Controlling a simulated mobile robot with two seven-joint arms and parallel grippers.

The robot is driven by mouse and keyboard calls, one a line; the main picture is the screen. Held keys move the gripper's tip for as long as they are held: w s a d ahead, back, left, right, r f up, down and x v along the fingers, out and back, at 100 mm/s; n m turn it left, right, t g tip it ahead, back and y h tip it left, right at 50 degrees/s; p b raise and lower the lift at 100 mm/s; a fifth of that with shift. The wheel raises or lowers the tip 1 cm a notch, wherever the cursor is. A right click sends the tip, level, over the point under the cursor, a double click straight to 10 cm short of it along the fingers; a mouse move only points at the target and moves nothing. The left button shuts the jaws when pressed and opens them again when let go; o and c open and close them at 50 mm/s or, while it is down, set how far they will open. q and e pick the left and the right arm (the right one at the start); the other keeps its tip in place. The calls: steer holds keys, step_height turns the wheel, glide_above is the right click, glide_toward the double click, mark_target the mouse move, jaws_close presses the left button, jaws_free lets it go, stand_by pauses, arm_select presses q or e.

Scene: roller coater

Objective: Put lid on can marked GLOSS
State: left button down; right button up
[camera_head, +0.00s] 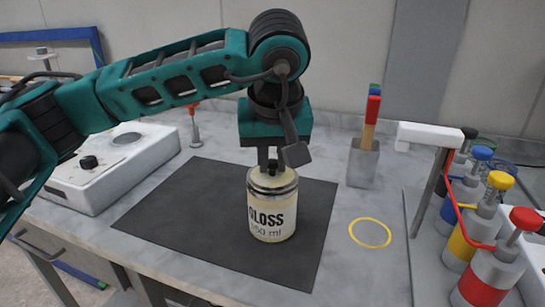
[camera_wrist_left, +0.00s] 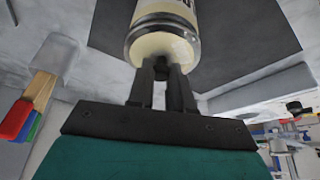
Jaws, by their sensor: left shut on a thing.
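The can marked GLOSS (camera_head: 271,222) stands upright on the dark mat, cream with black lettering. A metal-rimmed lid (camera_head: 272,185) shows at its top, in line with the can; I see no clear gap, but cannot tell whether it is fully seated. My left gripper (camera_head: 268,166) points down over the can and is shut on the lid's small dark knob. In the left wrist view the gripper (camera_wrist_left: 168,68) meets the middle of the lid's pale face (camera_wrist_left: 165,46), and the can (camera_wrist_left: 168,8) lies beyond it. The fingers partly hide the knob. My right gripper is not in view.
The dark mat (camera_head: 180,215) has free room left of the can. A yellow ring (camera_head: 370,233) lies on the table to the right. A grey brush holder (camera_head: 362,163) stands behind it. Pump bottles (camera_head: 487,240) crowd the right edge; a white device (camera_head: 110,165) stands left.

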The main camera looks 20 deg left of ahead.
arm_select(q)
steer(key=shift+f+b, duration=0.2)
steer(key=shift+b, duration=0.1)
stand_by(1.0)
stand_by(0.4)
steer(key=c, duration=1.2)
jaws_free()
steer(key=shift+c, duration=0.2)
steer(key=o, duration=0.8)
steer(key=shift+c, duration=0.2)
steer(key=shift+r, duration=0.15)
steer(key=shift+r+p, duration=2.45)
steer(key=shift+r, duration=0.95)
jaws_close()
